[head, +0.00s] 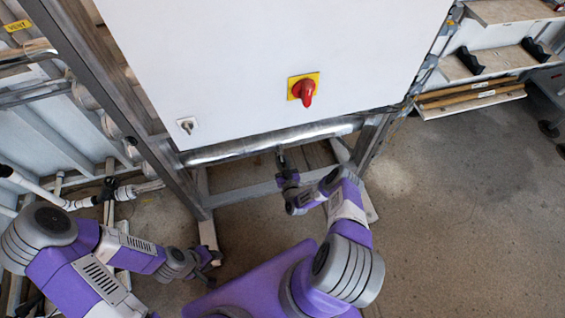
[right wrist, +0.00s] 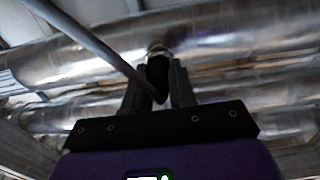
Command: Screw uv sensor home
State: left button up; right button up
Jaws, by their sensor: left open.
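The uv sensor (right wrist: 158,72) is a dark cylinder in the right wrist view. Its far end meets a small metal fitting (right wrist: 158,48) on the shiny reactor pipe (right wrist: 235,40); I cannot tell how deep it sits. My right gripper (right wrist: 160,80) has one finger on each side of the sensor and looks closed on it. In the head view the right gripper (head: 281,160) is just below the shiny pipe (head: 235,147), where the sensor is too small to make out. My left gripper (head: 213,257) is open and empty, low beside the frame leg, away from the sensor.
A thick grey cable or rod (right wrist: 95,45) crosses in front of the right fingers. A white cabinet (head: 240,70) with a red switch (head: 305,90) hangs above the pipe. Metal frame posts (head: 110,95) flank it. The floor at right (head: 450,210) is clear.

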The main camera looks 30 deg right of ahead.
grip_shut()
jog(key=m, duration=0.4)
jog(key=shift+m, duration=0.6)
jog(key=m, duration=0.4)
jog(key=shift+m, duration=0.3)
jog(key=shift+m, duration=0.4)
